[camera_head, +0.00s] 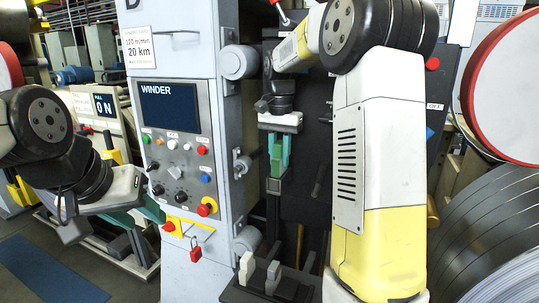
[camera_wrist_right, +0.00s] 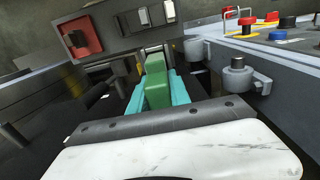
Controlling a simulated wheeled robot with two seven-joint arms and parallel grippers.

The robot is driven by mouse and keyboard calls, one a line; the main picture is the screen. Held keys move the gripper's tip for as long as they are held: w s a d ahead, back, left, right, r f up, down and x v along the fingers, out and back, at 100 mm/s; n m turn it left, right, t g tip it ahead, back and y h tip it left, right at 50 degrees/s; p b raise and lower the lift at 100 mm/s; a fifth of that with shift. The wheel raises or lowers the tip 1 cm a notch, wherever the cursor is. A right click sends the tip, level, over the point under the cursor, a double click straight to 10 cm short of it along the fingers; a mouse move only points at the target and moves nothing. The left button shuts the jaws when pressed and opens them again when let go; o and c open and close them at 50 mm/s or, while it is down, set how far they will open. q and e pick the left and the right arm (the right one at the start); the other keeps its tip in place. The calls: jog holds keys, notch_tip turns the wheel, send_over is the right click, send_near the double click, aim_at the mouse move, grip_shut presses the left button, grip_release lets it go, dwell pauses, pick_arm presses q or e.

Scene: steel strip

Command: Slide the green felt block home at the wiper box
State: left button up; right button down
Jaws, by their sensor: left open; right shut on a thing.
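My right gripper (camera_head: 278,152) hangs pointing down in front of the dark cabinet, right of the grey WINDER column. Its teal fingers are shut on the green felt block (camera_wrist_right: 156,82), which lies between them in the right wrist view. In the head view, a small dark housing with a yellowish edge (camera_head: 273,186), perhaps the wiper box, is just below the fingertips. I cannot tell whether the block touches it or sits in it. My left gripper (camera_head: 138,212) is open and empty at the lower left, in front of the column.
A dark box with two levers (camera_head: 259,272) stands below the right gripper. Large steel coils (camera_head: 490,240) fill the right side. A blue floor mat (camera_head: 45,270) lies lower left.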

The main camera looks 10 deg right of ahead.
jog(key=shift+f, duration=1.05)
jog(key=c, duration=1.1)
grip_release()
